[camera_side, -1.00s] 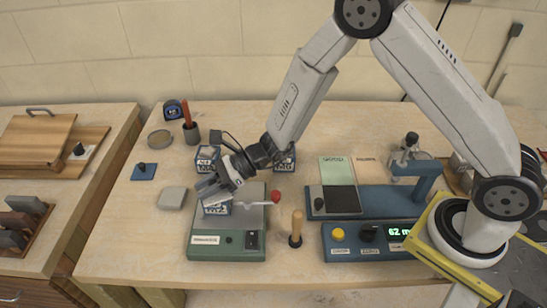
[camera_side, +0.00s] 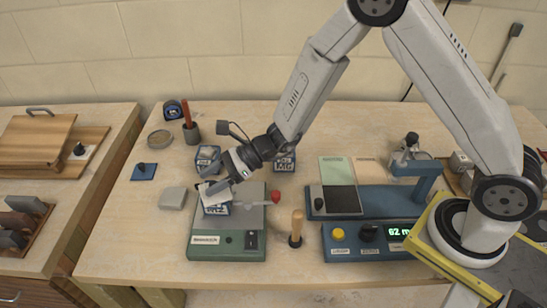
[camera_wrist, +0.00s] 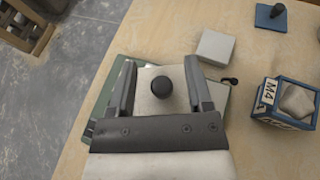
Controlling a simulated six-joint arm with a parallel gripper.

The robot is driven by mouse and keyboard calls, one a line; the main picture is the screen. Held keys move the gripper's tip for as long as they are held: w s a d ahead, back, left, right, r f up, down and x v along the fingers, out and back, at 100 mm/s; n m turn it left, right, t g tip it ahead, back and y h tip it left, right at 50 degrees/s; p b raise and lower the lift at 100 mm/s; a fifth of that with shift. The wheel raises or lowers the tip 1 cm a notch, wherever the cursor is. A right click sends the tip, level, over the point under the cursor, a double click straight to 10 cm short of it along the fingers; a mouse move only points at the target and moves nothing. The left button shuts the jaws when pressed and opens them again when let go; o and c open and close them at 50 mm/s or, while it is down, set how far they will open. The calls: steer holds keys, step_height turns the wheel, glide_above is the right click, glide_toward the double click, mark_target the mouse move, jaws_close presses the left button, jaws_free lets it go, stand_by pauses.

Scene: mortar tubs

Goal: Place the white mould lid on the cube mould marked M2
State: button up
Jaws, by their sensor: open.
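The white mould lid (camera_wrist: 147,90), with a black round knob, shows between my fingers in the wrist view. It lies over the blue cube mould (camera_side: 217,209) on the green machine; my gripper partly hides it in the side view, and I cannot tell how squarely it sits. That mould's label is too small to read surely. My gripper (camera_side: 210,188) is open around the lid, with a finger on each side of the knob and clear of it; it also shows in the wrist view (camera_wrist: 160,75).
The green machine (camera_side: 228,241) has a red-tipped lever. A mould marked M4 (camera_wrist: 285,102) stands behind it, and another blue mould (camera_side: 285,162) stands to the right. A grey block (camera_side: 172,198) and a blue lid (camera_side: 143,172) lie left. A wooden-handled tool (camera_side: 297,227) stands right.

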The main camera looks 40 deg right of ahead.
steer(key=v, duration=1)
steer(key=shift+s, duration=0.15)
steer(key=s+n+g, duration=0.1)
steer(key=s+n, duration=0.1)
steer(key=s+n+g+h, duration=0.1)
steer(key=s+n, duration=0.1)
steer(key=s+d+f+n+g+h, duration=0.1)
steer(key=s, duration=0.1)
steer(key=shift+s+d+n+g, duration=0.15)
steer(key=shift+s+n+g, duration=0.15)
steer(key=shift+n+g, duration=0.1)
steer(key=s+d+r+n+t+h, duration=0.1)
steer(key=s+d+n+h, duration=0.5)
steer(key=d+n+h, duration=0.4)
steer(key=shift+d+r+n, duration=0.3)
steer(key=shift+d+n, duration=0.7)
steer(key=shift+n, duration=2.3)
steer(key=shift+s, duration=0.1)
